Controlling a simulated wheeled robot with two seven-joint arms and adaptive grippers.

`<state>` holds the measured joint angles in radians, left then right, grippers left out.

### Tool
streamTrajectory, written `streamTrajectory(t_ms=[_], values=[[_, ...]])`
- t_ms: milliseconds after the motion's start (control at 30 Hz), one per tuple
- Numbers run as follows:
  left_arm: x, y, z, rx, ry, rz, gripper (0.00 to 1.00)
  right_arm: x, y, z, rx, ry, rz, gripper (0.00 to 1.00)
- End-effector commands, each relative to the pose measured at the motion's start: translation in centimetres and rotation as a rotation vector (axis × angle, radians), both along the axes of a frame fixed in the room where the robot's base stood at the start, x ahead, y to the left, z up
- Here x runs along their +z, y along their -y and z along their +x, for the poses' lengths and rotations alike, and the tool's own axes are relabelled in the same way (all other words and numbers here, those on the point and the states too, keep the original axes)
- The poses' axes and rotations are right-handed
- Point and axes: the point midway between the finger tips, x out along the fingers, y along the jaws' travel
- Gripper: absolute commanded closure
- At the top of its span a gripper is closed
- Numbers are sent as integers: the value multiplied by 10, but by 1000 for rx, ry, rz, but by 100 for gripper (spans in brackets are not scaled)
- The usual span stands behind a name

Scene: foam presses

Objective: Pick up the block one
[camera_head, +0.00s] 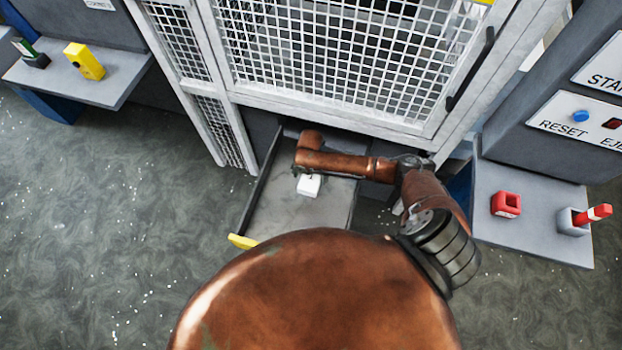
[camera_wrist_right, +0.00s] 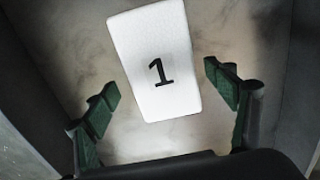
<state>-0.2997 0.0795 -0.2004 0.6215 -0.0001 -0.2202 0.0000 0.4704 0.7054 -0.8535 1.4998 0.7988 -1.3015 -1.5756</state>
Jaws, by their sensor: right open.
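Block one (camera_wrist_right: 155,60) is a white rectangular block with a black "1" on its upper face. In the head view the white block (camera_head: 309,186) lies in the open grey drawer (camera_head: 290,218), partly covered by my right arm. My right gripper (camera_wrist_right: 161,82) is open and empty. In the wrist view its two green-padded fingers stand on either side of the block's near end, with a gap on each side. The head view mostly hides this gripper behind my arm. My left gripper is not in view.
A white mesh guard door (camera_head: 340,60) stands just behind the drawer. At right, a grey shelf (camera_head: 535,235) carries a red block-shaped holder (camera_head: 505,204) and a red-and-white piece (camera_head: 593,214). At left, another shelf (camera_head: 110,88) holds a yellow piece (camera_head: 84,61).

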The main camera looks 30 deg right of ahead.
Motion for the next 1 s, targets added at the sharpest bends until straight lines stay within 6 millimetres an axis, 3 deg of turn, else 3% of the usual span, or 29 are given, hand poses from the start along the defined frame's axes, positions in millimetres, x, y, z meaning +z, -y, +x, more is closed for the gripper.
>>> streamTrajectory(t_ms=[133, 400, 1000], values=[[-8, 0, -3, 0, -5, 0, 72, -25, 1, -3, -3, -2, -1, 22], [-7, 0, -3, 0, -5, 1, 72, -28, 2, -3, -4, -1, -2, 22], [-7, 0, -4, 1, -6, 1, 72, -28, 3, -3, -4, -1, -2, 63]])
